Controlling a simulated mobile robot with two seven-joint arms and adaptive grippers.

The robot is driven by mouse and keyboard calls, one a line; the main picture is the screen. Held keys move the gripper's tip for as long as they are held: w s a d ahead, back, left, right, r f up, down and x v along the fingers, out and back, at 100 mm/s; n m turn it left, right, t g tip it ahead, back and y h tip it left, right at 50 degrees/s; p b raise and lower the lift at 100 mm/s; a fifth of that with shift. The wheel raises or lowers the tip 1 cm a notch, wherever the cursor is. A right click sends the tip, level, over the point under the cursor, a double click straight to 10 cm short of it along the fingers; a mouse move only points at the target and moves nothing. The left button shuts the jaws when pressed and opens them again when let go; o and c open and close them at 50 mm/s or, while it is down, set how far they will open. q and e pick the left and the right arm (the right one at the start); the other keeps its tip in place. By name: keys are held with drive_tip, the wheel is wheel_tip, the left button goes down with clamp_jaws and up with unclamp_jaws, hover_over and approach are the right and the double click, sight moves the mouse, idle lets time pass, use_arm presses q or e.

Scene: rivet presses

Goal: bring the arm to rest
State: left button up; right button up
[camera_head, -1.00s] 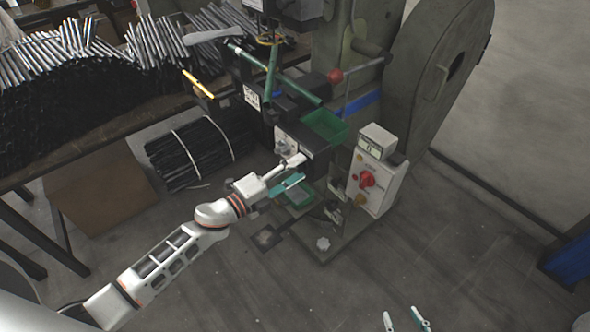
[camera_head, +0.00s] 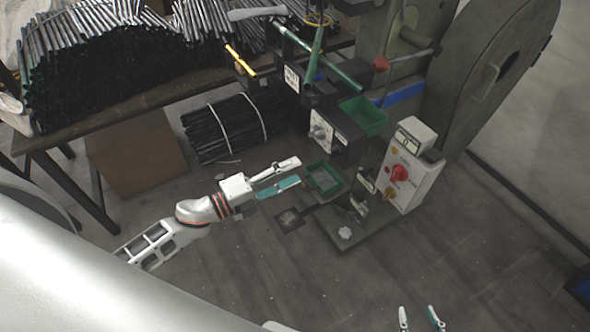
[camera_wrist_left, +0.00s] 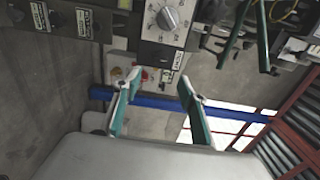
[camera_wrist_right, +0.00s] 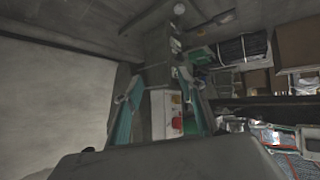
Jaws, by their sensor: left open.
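My left arm (camera_head: 200,212) reaches in from the left in the head view. Its gripper (camera_head: 298,171) is open and empty, left of the press's lower green tray (camera_head: 323,178) and apart from it. In the left wrist view its two teal-padded fingers (camera_wrist_left: 160,92) stand apart, with the press's dial box (camera_wrist_left: 168,20) beyond them. My right gripper (camera_head: 419,314) shows only its fingertips at the bottom edge of the head view. In the right wrist view its fingers (camera_wrist_right: 164,95) are apart with nothing held, the white control box (camera_wrist_right: 166,112) beyond.
The rivet press (camera_head: 405,60) stands at the upper right with its control box (camera_head: 411,174) and an upper green bin (camera_head: 362,116). A table (camera_head: 100,120) piled with dark rods is at the upper left. A bundle of rods (camera_head: 232,128) lies below it. The floor (camera_head: 290,270) in front is clear.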

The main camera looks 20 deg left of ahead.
idle(0.4)
use_arm(q)
drive_tip(key=s+f+n+g+y+p, duration=0.2)
drive_tip(key=s+f+n+y, duration=0.6)
drive_tip(key=s+f+n, duration=0.7)
drive_tip(key=s+n+g, duration=0.1)
drive_tip(key=s+n, duration=0.2)
drive_tip(key=n, duration=0.3)
drive_tip(key=shift+s+f+n+g+p, duration=0.2)
drive_tip(key=shift+n+g+p, duration=0.1)
drive_tip(key=shift+g, duration=0.1)
use_arm(e)
drive_tip(key=shift+s+a+r, duration=0.3)
drive_tip(key=shift+s+r, duration=0.05)
drive_tip(key=shift+r, duration=0.35)
use_arm(q)
drive_tip(key=shift+a, duration=0.1)
use_arm(e)
drive_tip(key=shift+w+r, duration=0.2)
drive_tip(key=shift+r, duration=0.05)
use_arm(q)
drive_tip(key=shift+c, duration=0.4)
use_arm(e)
drive_tip(key=shift+s+f, duration=0.1)
drive_tip(key=shift+f, duration=0.05)
